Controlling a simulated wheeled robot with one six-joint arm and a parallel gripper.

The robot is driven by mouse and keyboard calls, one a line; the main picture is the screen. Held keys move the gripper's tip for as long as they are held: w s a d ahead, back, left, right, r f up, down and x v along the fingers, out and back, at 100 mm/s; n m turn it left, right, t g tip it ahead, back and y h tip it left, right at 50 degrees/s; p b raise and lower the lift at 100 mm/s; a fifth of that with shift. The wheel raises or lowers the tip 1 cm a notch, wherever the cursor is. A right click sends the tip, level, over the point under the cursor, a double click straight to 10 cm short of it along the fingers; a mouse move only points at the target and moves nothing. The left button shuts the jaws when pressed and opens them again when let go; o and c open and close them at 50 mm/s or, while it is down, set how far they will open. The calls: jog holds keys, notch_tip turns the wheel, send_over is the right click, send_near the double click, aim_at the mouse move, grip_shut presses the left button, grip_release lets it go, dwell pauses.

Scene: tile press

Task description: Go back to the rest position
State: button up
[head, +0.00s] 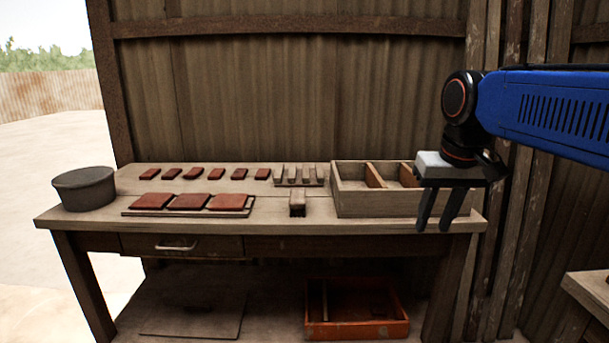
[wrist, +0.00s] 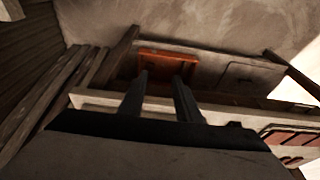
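My gripper (head: 436,225) hangs in front of the right end of the workbench (head: 270,218), fingers pointing down. It looks empty, with a narrow gap between its two dark fingers. In the wrist view my gripper (wrist: 162,75) also shows nothing between the fingers, with the bench edge and the floor beyond them. My blue arm reaches in from the right. The wooden divided box (head: 377,205) stands on the bench just left of the gripper, and the gripper's body hides part of its right end.
Red tiles (head: 190,201) lie on a board at the front, with a row of smaller tiles behind. A slotted rack (head: 298,175), a small block (head: 297,203) and a grey round tub (head: 85,188) stand on the bench. An orange crate (head: 357,328) sits below. A corrugated wall rises behind.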

jog(key=s+d+f+t, duration=0.1)
jog(key=s+d+f, duration=0.1)
jog(key=s+f, duration=1.4)
notch_tip(320, 180, down, 2)
jog(key=shift+s+d+f+t, duration=0.2)
jog(key=shift+s+d+t, duration=0.1)
jog(key=shift+s+t, duration=0.1)
